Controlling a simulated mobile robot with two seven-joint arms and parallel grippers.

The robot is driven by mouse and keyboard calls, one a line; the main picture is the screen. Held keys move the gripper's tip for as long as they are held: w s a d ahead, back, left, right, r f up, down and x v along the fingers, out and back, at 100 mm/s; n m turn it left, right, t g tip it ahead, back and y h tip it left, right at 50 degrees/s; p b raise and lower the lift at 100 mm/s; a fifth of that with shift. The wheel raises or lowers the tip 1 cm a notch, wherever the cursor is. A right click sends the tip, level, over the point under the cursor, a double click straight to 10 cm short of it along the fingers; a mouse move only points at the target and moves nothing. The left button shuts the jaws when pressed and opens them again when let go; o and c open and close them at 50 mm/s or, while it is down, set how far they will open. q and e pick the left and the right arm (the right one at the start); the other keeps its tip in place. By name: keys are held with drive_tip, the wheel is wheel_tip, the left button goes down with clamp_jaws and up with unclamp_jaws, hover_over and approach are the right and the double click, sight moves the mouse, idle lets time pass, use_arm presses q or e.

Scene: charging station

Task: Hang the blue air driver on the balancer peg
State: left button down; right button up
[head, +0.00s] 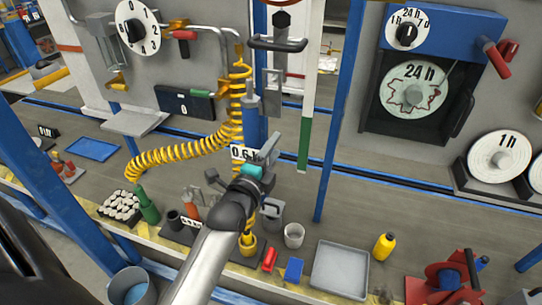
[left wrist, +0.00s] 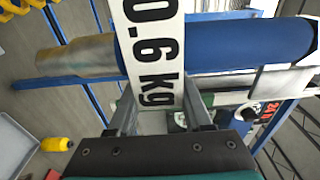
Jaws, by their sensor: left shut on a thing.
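The blue air driver (left wrist: 230,44) lies across the left wrist view, with a bare metal end (left wrist: 75,58) at its left. A white tag reading 0.6 kg (left wrist: 152,50) covers part of it. My left gripper (left wrist: 165,118) is shut on the driver, with the tag in front of the grip. In the head view my left gripper (head: 262,160) is above the bench, and the tag (head: 243,152) shows beside it. A dark bar handle (head: 278,44) and grey bracket (head: 272,82) are above it on the panel; I cannot tell which part is the balancer peg. My right gripper is out of view.
A yellow coiled hose (head: 180,155) hangs left of the gripper. Blue posts (head: 340,110) stand to the right.

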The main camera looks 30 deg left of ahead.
use_arm(q)
drive_tip(key=shift+w+a+f+b, duration=0.15)
drive_tip(key=shift+w+f+b, duration=0.05)
drive_tip(key=shift+w, duration=0.35)
drive_tip(key=shift+w+a+f+b, duration=0.1)
drive_tip(key=shift+w+f+b, duration=0.05)
drive_tip(key=shift+w, duration=0.35)
drive_tip(key=shift+c, duration=1.7)
unclamp_jaws()
drive_tip(key=shift+f, duration=0.1)
drive_tip(key=shift+o, duration=0.5)
drive_tip(key=s+d, duration=0.2)
drive_tip(key=s, duration=1.3)
drive_tip(key=shift+d+f, duration=0.1)
drive_tip(key=shift+d, duration=0.05)
